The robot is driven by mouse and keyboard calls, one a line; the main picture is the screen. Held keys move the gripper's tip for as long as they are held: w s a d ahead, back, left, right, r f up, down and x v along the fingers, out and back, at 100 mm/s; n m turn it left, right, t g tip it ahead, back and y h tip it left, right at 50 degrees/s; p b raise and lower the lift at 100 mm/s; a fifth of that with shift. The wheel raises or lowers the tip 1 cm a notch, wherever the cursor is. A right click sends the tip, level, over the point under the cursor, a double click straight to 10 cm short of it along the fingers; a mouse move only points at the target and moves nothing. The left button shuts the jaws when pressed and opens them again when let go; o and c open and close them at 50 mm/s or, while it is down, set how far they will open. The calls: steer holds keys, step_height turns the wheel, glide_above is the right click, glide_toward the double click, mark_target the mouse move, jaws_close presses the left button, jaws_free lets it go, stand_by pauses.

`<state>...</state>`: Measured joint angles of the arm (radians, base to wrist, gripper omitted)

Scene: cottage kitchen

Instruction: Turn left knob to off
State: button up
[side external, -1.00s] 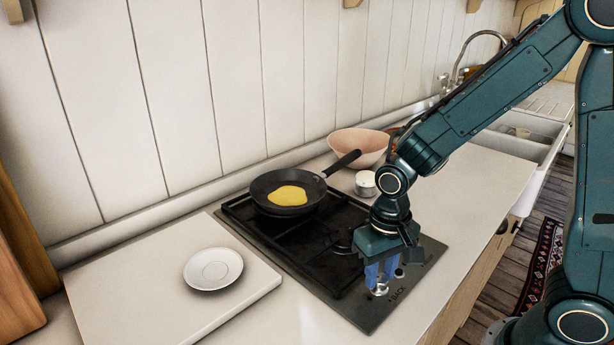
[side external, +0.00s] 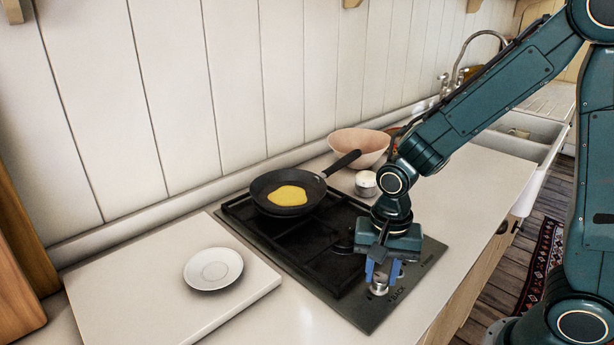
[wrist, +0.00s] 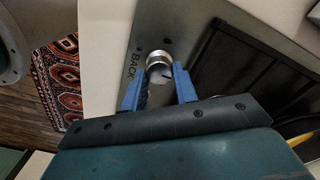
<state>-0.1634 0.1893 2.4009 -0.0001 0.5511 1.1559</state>
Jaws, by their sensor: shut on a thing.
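The left knob (side external: 379,286) is a small silver knob on the front strip of the black stove (side external: 360,312), beside the printed word BACK. My gripper (side external: 383,274) is over it from above, with its blue fingers shut on the knob's sides. In the wrist view, the silver knob (wrist: 158,62) shows between the two blue fingertips (wrist: 159,84). A dark mark shows on the knob's face, but its exact setting is hard to read. The other knob is mostly hidden by my gripper in the side view.
A black frying pan (side external: 262,202) with a yellow egg (side external: 289,196) sits on the back of the stove. A pink bowl (side external: 358,142) and a small white-topped tin (side external: 366,180) stand behind. A white saucer (side external: 213,283) lies on a pale board (side external: 150,310) at left.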

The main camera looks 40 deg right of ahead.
mark_target(387, 277)
stand_by(0.3)
steer(key=o, duration=1)
steer(key=shift+c, duration=0.2)
steer(key=shift+r, duration=0.1)
step_height(387, 277, up, 14)
steer(key=shift+f, duration=0.2)
steer(key=shift+s+d+r, duration=0.1)
steer(key=s+d+r+n+t, duration=0.2)
steer(key=s+n, duration=0.3)
steer(key=s+d+r+n+t, duration=0.2)
steer(key=s+n+t, duration=0.1)
steer(key=s+n, duration=0.2)
steer(key=shift+d+n+t, duration=0.25)
steer(key=shift+n+t, duration=0.05)
steer(key=shift+n, duration=0.4)
